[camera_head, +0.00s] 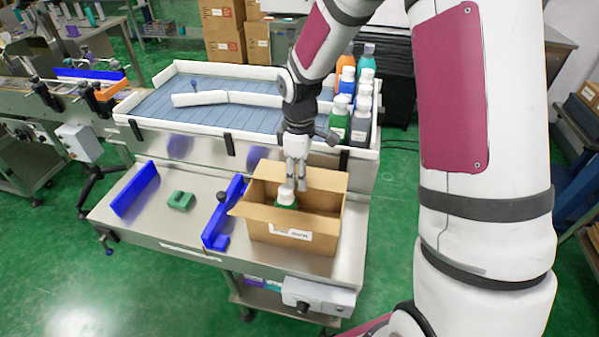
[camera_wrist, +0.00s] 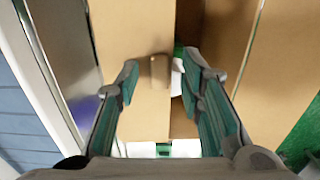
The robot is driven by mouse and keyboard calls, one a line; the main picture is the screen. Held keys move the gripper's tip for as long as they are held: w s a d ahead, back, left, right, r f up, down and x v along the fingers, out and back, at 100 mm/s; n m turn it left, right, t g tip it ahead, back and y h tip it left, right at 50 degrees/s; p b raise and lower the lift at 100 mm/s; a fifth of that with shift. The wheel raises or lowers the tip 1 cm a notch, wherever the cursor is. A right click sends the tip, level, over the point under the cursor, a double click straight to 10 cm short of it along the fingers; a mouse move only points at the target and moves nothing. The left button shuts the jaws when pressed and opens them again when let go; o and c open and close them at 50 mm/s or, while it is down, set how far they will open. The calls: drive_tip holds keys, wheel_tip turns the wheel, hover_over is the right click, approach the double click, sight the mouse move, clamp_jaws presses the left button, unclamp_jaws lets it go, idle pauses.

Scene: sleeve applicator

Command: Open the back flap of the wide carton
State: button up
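The wide carton (camera_head: 275,229) is a brown box with a white label on its front, standing on the steel bench. Its top is open enough to show a green bottle with a white cap (camera_head: 286,195) inside. The left flap (camera_head: 241,205) sticks outward. A cardboard panel at the back (camera_head: 322,178) stands up behind my gripper; whether it is flap or wall is unclear. My gripper (camera_head: 296,185) points down over the carton's rear part. In the wrist view its fingers (camera_wrist: 160,80) are apart, with a cardboard panel (camera_wrist: 130,30) beneath and between them. Contact is unclear.
A blue-belted conveyor (camera_head: 240,115) with white rails runs behind the bench. Several bottles (camera_head: 360,95) stand at its right end. Blue brackets (camera_head: 135,190) and a green block (camera_head: 181,201) sit on the bench left of the carton. Its left part is mostly free.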

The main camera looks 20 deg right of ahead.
drive_tip(key=shift+c, duration=0.6)
clamp_jaws()
